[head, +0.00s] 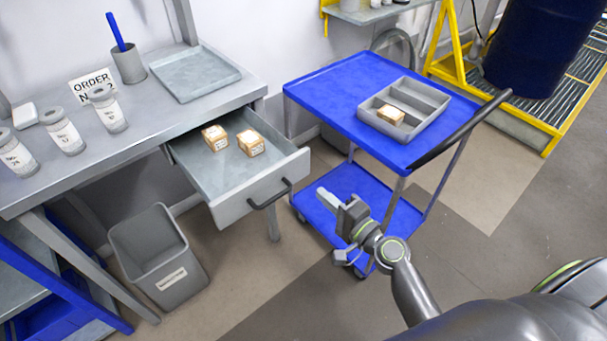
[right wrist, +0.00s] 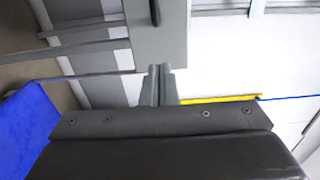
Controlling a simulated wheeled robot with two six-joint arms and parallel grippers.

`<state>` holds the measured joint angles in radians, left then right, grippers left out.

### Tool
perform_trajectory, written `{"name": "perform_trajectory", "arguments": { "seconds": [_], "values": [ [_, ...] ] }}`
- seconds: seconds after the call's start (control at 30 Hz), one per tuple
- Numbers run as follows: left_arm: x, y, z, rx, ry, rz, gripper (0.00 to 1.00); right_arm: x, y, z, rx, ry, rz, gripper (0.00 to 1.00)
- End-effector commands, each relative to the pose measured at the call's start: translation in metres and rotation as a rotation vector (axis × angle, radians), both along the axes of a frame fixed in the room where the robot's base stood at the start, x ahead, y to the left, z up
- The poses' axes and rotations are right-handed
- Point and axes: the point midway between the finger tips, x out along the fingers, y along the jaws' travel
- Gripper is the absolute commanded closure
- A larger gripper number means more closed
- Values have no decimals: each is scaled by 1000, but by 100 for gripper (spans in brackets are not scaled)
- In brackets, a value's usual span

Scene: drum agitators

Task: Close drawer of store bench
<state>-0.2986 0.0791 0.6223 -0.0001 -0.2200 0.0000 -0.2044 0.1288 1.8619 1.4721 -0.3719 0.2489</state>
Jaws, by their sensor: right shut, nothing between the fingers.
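The store bench (head: 150,125) stands at the left in the head view. Its drawer (head: 232,208) is pulled out towards me, with a dark bar handle (head: 271,194) on the front. Two small labelled boxes (head: 215,138) (head: 250,143) lie inside at the back. My right gripper (head: 326,197) is shut and empty, to the right of the drawer front and apart from the handle. Its fingers also show in the right wrist view (right wrist: 158,86), pointing at grey surfaces I cannot identify for sure. My left gripper is not in view.
A blue trolley (head: 310,90) with a grey divided tray (head: 442,115) stands right of the drawer, close behind my right gripper. A grey bin (head: 160,262) stands below the bench. Jars (head: 107,108) and a shallow tray (head: 195,72) are on the bench top.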

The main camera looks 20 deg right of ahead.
Motion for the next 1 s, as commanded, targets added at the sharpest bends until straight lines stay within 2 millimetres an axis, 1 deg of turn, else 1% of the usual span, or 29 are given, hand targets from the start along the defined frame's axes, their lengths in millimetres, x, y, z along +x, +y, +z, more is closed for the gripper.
{"name": "perform_trajectory", "arguments": {
  "seconds": [0.03,0.2,0.3,0.4,0.6,1.0],
  "values": [
    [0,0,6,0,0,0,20,12,4,4,1,-2,0,100],
    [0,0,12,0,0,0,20,43,16,3,0,-1,1,100],
    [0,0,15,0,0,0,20,57,21,1,0,0,0,100],
    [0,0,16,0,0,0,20,67,24,1,0,0,0,100],
    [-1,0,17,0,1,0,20,76,27,0,-2,0,0,100],
    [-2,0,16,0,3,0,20,77,28,-1,-1,1,0,100]
  ]
}}
